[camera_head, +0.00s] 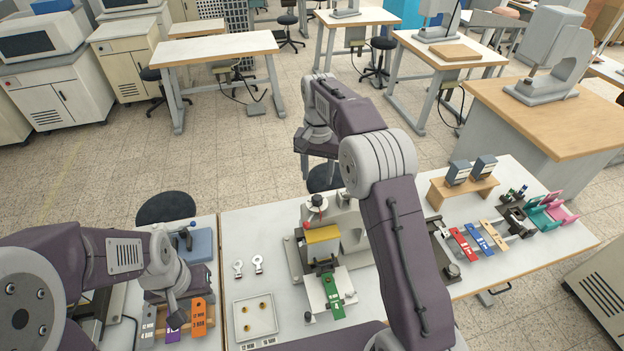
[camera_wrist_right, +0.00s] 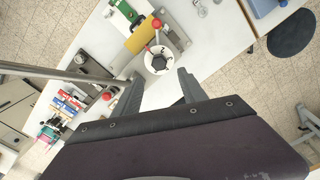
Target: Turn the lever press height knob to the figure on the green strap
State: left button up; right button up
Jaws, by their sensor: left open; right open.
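The lever press (camera_head: 345,225) stands mid-table with a yellow block (camera_head: 322,234) on its front. Its height knob (camera_head: 316,202) is on top; in the right wrist view it is a white dial with a dark centre (camera_wrist_right: 158,61). The dial's figures are too small to read. A green strap (camera_head: 333,297) lies on the press's front plate; its figure is not legible. My right gripper (camera_head: 319,172) is open above and behind the press, its fingers (camera_wrist_right: 157,88) pointing toward the knob without touching it. My left gripper (camera_head: 176,302) is over the left table, near the coloured tags.
A white tray (camera_head: 236,320) with gold pieces lies left of the press. Orange (camera_head: 198,318) and purple (camera_head: 172,331) tags lie at left. Coloured straps (camera_head: 463,243) and a wooden stand (camera_head: 462,190) are at right.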

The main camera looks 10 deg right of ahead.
aim_at(317, 198)
jog(key=shift+w+f, duration=0.15)
jog(key=shift+w, duration=0.35)
jog(key=s+f+p, duration=0.1)
jog(key=s+f, duration=0.1)
jog(key=f, duration=0.1)
jog(key=shift+s, duration=0.2)
jog(key=f, duration=0.1)
jog(key=w+f+p, duration=0.1)
jog(key=f, duration=0.3)
jog(key=shift+w+f, duration=0.25)
jog(key=shift+f, duration=0.1)
jog(key=shift+s+r, duration=0.2)
jog(key=shift+s, duration=0.25)
jog(key=c, duration=0.5)
pick_arm(q)
jog(key=r, duration=0.2)
jog(key=shift+s+a+r, duration=0.1)
jog(key=shift+s+r, duration=0.2)
pick_arm(e)
grip_shut()
